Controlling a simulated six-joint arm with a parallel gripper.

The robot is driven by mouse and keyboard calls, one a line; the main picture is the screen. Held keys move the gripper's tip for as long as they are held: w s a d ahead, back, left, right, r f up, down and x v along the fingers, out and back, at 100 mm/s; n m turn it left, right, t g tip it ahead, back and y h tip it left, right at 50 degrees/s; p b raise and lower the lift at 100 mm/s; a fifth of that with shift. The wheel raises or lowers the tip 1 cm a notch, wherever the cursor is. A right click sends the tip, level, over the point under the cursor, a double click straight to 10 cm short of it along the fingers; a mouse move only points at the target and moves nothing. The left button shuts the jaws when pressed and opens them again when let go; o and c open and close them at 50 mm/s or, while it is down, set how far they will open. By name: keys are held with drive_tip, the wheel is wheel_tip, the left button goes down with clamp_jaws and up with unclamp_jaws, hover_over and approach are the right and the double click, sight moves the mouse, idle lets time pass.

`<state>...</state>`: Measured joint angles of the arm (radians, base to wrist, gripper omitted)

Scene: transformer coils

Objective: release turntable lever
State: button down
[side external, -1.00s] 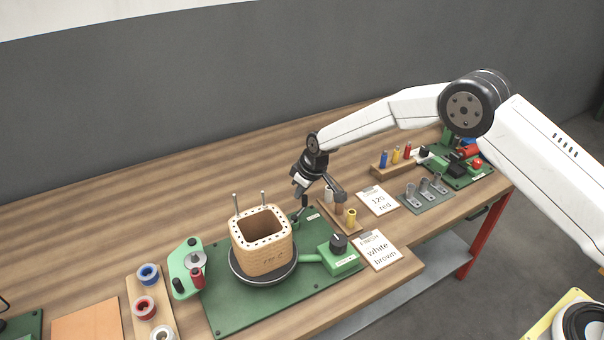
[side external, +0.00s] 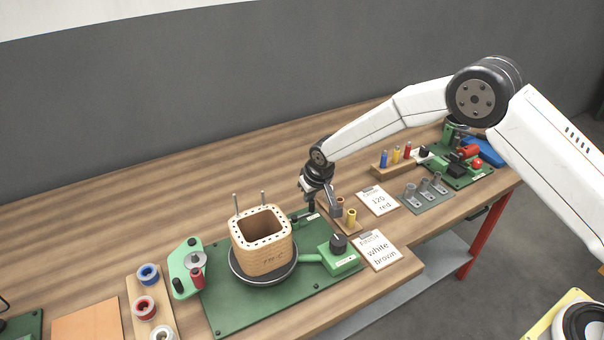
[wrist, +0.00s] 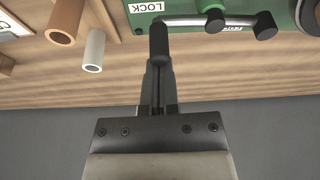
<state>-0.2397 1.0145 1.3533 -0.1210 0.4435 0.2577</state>
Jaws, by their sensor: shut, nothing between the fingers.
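The turntable (side external: 277,280) is a dark disc on a green base plate (side external: 222,314), with a wooden coil former (side external: 262,262) on it. My gripper (side external: 311,208) points down at the back right corner of that plate. In the wrist view, my gripper (wrist: 158,68) has its fingers together, with nothing held. An upright black lever handle (wrist: 159,42) appears just beyond the fingertips, beside the LOCK label (wrist: 146,6). A silver lever bar (wrist: 185,20) runs right from it towards a green pivot. I cannot tell whether the fingers touch the handle.
A holder with brown and white tubes (wrist: 94,50) stands close left of the fingers in the wrist view. A green box with a black knob (side external: 339,243) and cards (side external: 377,250) lie to the right. The bench behind the plate is clear.

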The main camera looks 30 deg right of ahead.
drive_tip(key=shift+s, duration=0.75)
drive_tip(key=shift+d, duration=0.1)
idle(0.3)
drive_tip(key=shift+w+d, duration=0.25)
drive_tip(key=shift+w, duration=0.75)
drive_tip(key=shift+w+d, duration=0.25)
drive_tip(key=shift+w, duration=0.75)
drive_tip(key=v, duration=1)
drive_tip(key=shift+a, duration=0.6)
